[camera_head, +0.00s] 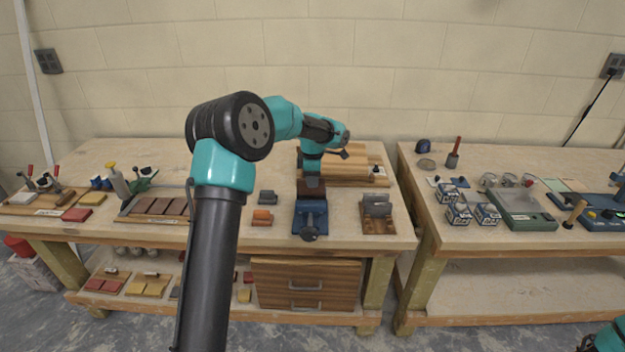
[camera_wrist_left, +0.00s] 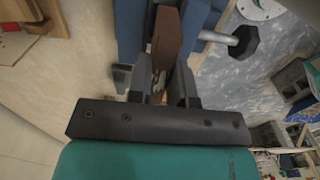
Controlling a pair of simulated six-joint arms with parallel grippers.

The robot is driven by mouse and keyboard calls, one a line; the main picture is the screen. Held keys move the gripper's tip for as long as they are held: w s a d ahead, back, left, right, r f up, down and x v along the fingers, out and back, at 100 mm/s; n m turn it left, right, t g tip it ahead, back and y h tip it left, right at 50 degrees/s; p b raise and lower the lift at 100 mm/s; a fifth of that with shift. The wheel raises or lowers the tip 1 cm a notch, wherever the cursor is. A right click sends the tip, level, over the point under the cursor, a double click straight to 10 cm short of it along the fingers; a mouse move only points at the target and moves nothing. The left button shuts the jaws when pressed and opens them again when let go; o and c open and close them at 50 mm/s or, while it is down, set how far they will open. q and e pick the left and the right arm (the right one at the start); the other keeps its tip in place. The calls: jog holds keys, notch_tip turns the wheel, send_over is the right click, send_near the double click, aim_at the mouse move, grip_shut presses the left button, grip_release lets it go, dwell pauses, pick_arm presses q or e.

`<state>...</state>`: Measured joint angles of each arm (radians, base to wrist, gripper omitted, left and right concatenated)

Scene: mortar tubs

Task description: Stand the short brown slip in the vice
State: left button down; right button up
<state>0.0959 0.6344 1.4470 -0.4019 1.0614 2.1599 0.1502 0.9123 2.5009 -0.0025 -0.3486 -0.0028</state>
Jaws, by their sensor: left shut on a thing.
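My left gripper (camera_head: 312,174) is over the blue vice (camera_head: 310,216) near the middle of the left bench. The gripper also shows in the left wrist view (camera_wrist_left: 161,82), with its two dark fingers shut on the brown slip (camera_wrist_left: 167,38). The slip shows in the head view (camera_head: 312,186) as a small brown block just below the gripper, at the top of the vice. In the wrist view, blue vice parts (camera_wrist_left: 133,28) lie on both sides of the slip. I cannot tell whether the slip touches the jaws or its floor. My right gripper is out of view.
Small blocks, one orange (camera_head: 262,217) and one grey (camera_head: 267,197), sit left of the vice. A grey fixture on a brown board (camera_head: 378,226) stands close on its right. Stacked wooden boards (camera_head: 345,173) lie behind. A board with several brown slips (camera_head: 158,207) is farther left.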

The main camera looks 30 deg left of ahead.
aim_at(313, 193)
pick_arm(q)
jog(key=shift+f, duration=0.35)
dwell(0.3)
jog(key=shift+f, duration=0.85)
jog(key=shift+f, duration=0.4)
jog(key=shift+f, duration=0.4)
jog(key=shift+f, duration=0.1)
jog(key=shift+c, duration=2.4)
grip_release()
